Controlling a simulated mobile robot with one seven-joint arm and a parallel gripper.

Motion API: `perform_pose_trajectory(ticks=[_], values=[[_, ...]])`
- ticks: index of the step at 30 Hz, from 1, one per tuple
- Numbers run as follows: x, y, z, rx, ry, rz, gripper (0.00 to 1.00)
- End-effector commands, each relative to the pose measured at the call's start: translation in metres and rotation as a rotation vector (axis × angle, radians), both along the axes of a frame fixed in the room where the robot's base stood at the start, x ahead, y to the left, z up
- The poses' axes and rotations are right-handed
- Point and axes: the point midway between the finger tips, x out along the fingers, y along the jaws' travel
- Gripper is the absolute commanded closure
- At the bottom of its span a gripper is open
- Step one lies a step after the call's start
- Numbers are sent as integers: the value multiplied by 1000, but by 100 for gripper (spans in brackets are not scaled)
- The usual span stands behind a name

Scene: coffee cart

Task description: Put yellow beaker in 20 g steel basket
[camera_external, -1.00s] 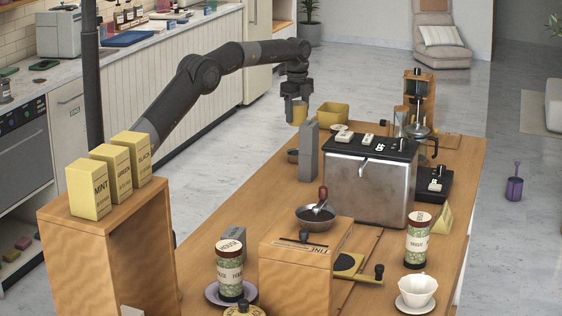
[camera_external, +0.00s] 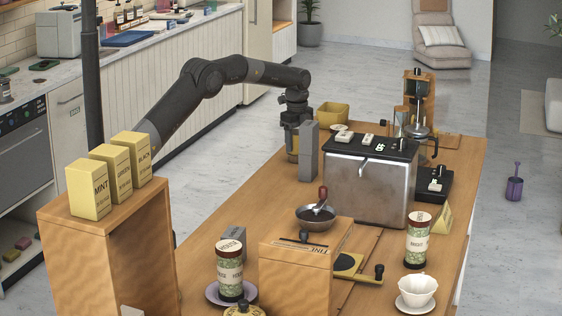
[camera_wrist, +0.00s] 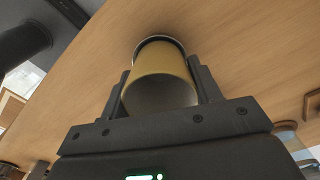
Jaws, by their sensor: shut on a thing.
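My gripper (camera_external: 293,138) is shut on the yellow beaker (camera_wrist: 162,66), with one finger on each side of it. In the external view the beaker (camera_external: 292,150) is low at the table's far left edge, partly hidden by the fingers and a grey upright block. In the wrist view a thin silver and dark rim, which looks like the steel basket (camera_wrist: 158,38), curves around the beaker's far end. The beaker's end appears at or inside this rim; I cannot tell how deep. The basket's 20 g label is not visible.
The grey upright block (camera_external: 308,152) stands close right of my gripper. A yellow open box (camera_external: 331,113) is just behind it. The table (camera_external: 265,195) is clear in front of the block.

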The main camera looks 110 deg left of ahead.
Motion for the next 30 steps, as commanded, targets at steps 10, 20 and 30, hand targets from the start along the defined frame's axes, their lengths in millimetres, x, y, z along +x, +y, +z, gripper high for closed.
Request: perform_pose_trajectory(ticks=[10,20,30], values=[[0,0,-2,-1,0,0,21],[0,0,4,0,0,0,21],[0,0,70,2,-2,0,21]])
